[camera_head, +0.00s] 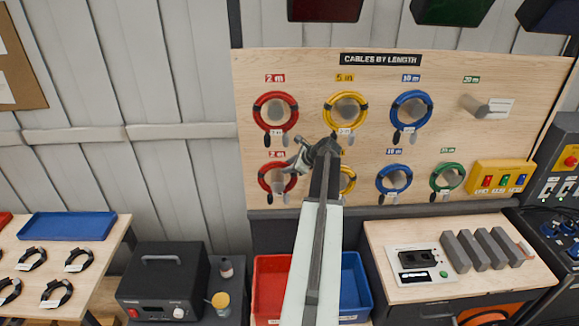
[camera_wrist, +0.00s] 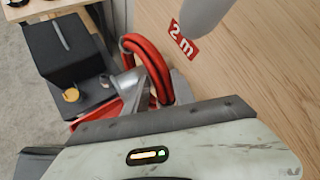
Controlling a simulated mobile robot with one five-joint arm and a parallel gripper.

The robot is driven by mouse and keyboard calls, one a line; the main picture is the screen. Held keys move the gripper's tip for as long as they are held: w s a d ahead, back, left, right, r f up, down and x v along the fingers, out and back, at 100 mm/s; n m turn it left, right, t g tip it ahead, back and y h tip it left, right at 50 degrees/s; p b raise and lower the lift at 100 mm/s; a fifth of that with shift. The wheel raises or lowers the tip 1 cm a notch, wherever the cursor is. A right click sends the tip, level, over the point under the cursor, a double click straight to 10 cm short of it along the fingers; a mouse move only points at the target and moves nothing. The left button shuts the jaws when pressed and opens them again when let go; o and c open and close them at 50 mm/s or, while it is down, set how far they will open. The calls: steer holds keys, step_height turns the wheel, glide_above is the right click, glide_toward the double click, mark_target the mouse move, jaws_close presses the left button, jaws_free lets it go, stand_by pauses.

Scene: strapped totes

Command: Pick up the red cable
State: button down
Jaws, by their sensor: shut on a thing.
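The lower red cable (camera_head: 264,177) is a coil at the left of the wall board, under a red 2 m label. My gripper (camera_head: 300,158) is at its upper right edge. In the wrist view my gripper (camera_wrist: 137,86) is shut on the red cable (camera_wrist: 155,52), whose strands pass by the jaws. The jaws and arm hide part of the coil. I cannot tell whether the coil still rests on its peg. Another red cable (camera_head: 259,112) hangs on a peg above.
The wooden board (camera_head: 510,80) also holds yellow cables (camera_head: 362,110), blue cables (camera_head: 428,112) and a green cable (camera_head: 434,176). Below stand a red bin (camera_head: 261,290), a blue bin (camera_head: 359,285) and a black box (camera_head: 150,280). A workbench (camera_head: 480,230) is at the right.

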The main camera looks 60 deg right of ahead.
steer(key=shift+r, duration=0.5)
steer(key=s+a, duration=1)
steer(key=a, duration=0.4)
steer(key=shift+s+a+f, duration=0.15)
steer(key=shift+s+a, duration=0.1)
steer(key=shift+a, duration=0.1)
steer(key=shift+d, duration=0.1)
steer(key=shift+w+d+f+b, duration=0.25)
steer(key=shift+w+d, duration=1.5)
steer(key=shift+d, duration=0.7)
steer(key=shift+w+d+f+b, duration=0.25)
steer(key=shift+w+d, duration=1.5)
steer(key=shift+d, duration=0.75)
steer(key=shift+w+d+f+b, duration=0.15)
steer(key=shift+w+d+f, duration=0.1)
steer(key=shift+w+d, duration=1.85)
steer(key=shift+s+d, duration=0.2)
steer(key=shift+s, duration=0.25)
